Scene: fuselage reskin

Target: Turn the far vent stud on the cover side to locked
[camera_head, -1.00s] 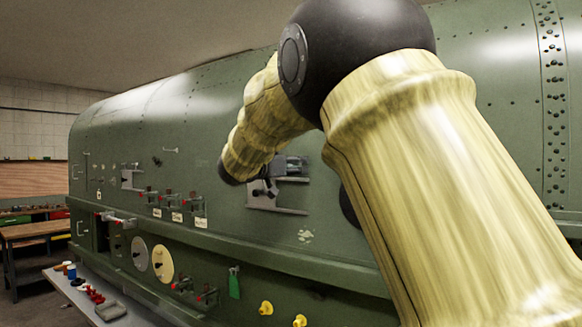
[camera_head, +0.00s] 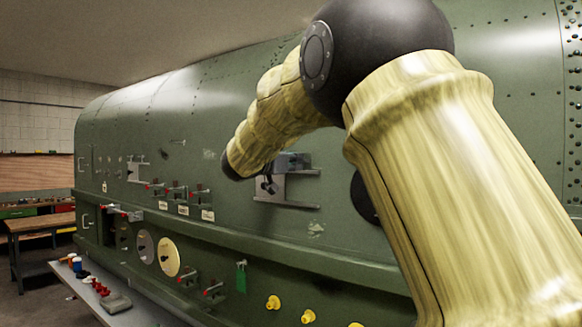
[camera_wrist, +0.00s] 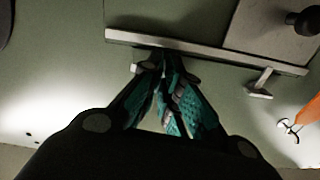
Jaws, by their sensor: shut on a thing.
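My gripper (camera_wrist: 160,66), with teal ribbed fingers, is closed at the lower edge of a grey rail (camera_wrist: 200,50) in the wrist view. Its fingertips are together on something small that they almost fully hide, at the place of the vent stud. I cannot read the stud's position. In the head view my gripper (camera_head: 268,184) is a small dark shape at the left of a grey sliding cover (camera_head: 300,190) with rails on the green fuselage side. In the wrist view the cover plate (camera_wrist: 270,22) carries a dark round knob (camera_wrist: 303,20).
A small bracket (camera_wrist: 260,85) and an orange part (camera_wrist: 307,113) lie right of my fingers. Red-handled latches (camera_head: 177,192) are left of the cover in the head view. Yellow knobs (camera_head: 273,302) and a green tag (camera_head: 241,277) are below. A bench (camera_head: 35,225) stands far left.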

